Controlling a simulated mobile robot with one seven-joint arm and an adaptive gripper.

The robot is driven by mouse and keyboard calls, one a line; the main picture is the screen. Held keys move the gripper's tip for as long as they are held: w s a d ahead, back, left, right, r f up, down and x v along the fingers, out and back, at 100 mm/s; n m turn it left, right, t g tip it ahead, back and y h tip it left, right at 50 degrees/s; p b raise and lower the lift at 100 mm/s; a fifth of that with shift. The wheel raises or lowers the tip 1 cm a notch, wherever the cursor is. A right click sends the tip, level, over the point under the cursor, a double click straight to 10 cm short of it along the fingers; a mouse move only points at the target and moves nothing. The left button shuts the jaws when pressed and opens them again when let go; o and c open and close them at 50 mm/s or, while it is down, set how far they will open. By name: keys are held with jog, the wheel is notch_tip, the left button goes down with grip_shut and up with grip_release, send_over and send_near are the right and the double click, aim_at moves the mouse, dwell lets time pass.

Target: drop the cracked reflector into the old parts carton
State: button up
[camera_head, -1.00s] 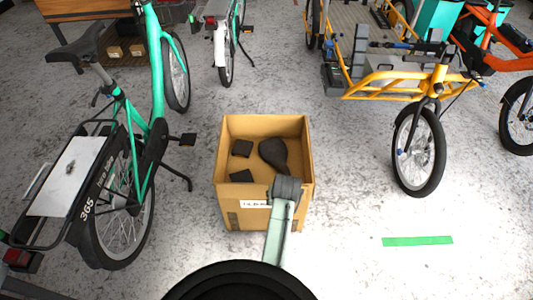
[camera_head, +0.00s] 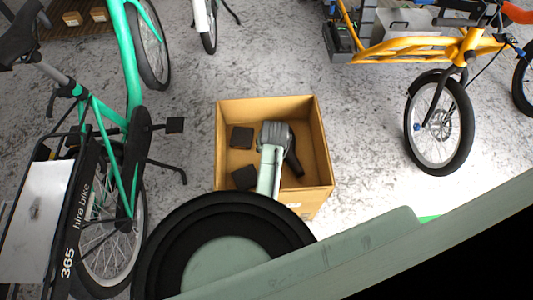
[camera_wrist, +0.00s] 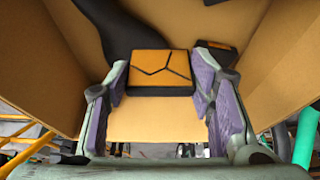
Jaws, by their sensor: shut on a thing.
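The old parts carton (camera_head: 322,150) is an open cardboard box on the floor in the middle of the head view. My gripper (camera_head: 276,133) is over its opening, seen from behind. In the wrist view my gripper (camera_wrist: 161,80) is shut on the cracked reflector (camera_wrist: 160,62), an orange block with dark crack lines and a dark edge, held between the purple finger pads. Carton walls (camera_wrist: 265,85) surround it in that view. The reflector is hidden behind my gripper in the head view, and I cannot tell its exact height above the carton's bottom.
Inside the carton lie a dark saddle (camera_head: 296,164) and two dark blocks, one at the back (camera_head: 241,137) and one nearer (camera_head: 244,177). A green hire bike (camera_head: 128,140) stands left. A yellow cargo bike's front wheel (camera_head: 440,122) stands right.

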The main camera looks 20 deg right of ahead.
jog(key=a+f, duration=0.1)
jog(key=f, duration=0.2)
jog(key=a+f, duration=0.1)
jog(key=f, duration=0.5)
jog(key=shift+a+f, duration=0.4)
jog(key=shift+f, duration=0.55)
jog(key=o, duration=1)
